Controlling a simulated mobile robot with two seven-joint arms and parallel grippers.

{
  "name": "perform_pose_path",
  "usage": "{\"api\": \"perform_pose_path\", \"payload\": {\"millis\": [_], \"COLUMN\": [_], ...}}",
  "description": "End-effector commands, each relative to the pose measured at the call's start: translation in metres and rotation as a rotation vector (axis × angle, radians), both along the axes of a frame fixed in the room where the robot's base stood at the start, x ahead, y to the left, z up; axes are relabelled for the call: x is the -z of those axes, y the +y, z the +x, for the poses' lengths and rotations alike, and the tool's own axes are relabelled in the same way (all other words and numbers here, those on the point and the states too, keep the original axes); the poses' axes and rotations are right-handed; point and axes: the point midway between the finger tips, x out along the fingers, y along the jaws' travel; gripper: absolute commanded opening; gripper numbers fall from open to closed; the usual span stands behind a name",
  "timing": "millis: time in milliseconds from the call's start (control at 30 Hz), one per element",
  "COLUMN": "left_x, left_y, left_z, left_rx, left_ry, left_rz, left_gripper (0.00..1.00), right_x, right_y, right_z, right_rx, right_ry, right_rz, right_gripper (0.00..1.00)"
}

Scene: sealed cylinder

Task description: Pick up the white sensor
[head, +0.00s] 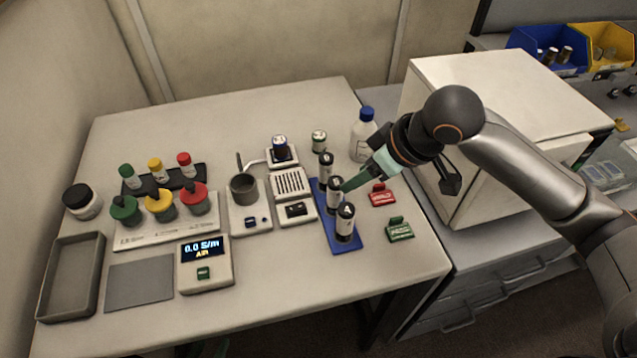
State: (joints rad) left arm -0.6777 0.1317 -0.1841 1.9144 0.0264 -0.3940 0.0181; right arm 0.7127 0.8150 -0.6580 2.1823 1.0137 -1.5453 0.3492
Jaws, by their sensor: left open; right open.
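No label marks a white sensor, and I cannot tell for sure which object it is. My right gripper (353,183) comes in from the right with green fingers, tips close beside the middle cylinder; contact is unclear. It is open. A green and dark piece at the bottom edge appears to be my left gripper (221,347), mostly cut off, below the table's front edge.
A red block (382,195) and a green block (400,230) lie right of the rack. A blue-capped bottle (363,134) and a large white box (490,100) stand behind. A meter (205,265), a grey tray (72,280) and a grey cup (243,188) are left.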

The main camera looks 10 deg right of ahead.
Motion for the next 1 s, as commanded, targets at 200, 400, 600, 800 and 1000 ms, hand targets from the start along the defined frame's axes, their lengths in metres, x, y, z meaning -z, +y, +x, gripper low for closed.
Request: {"api": "perform_pose_path", "payload": {"millis": [200, 400, 600, 800, 1000], "left_x": [0.000, 0.002, 0.002, 0.000, -0.002], "left_y": [0.000, 0.000, 0.000, 0.000, 0.000], "left_z": [0.001, -0.001, -0.001, -0.001, -0.001], "left_rx": [-0.001, 0.000, 0.000, 0.001, 0.001], "left_ry": [-0.003, 0.001, 0.001, 0.002, 0.002], "left_rz": [0.000, 0.000, 0.000, 0.000, 0.000], "left_gripper": [0.50, 0.50, 0.50, 0.50, 0.50], "right_x": [0.008, 0.040, 0.059, 0.077, 0.101], "right_y": [0.002, 0.013, 0.019, 0.027, 0.035], "right_z": [0.006, 0.020, 0.029, 0.035, 0.046], "right_rx": [0.003, 0.003, 0.002, 0.002, 0.003], "right_ry": [0.004, 0.004, 0.002, 0.002, 0.002], "right_rz": [0.000, 0.001, -0.001, 0.000, -0.001], "right_gripper": [0.54, 0.54, 0.54, 0.54, 0.54]}}
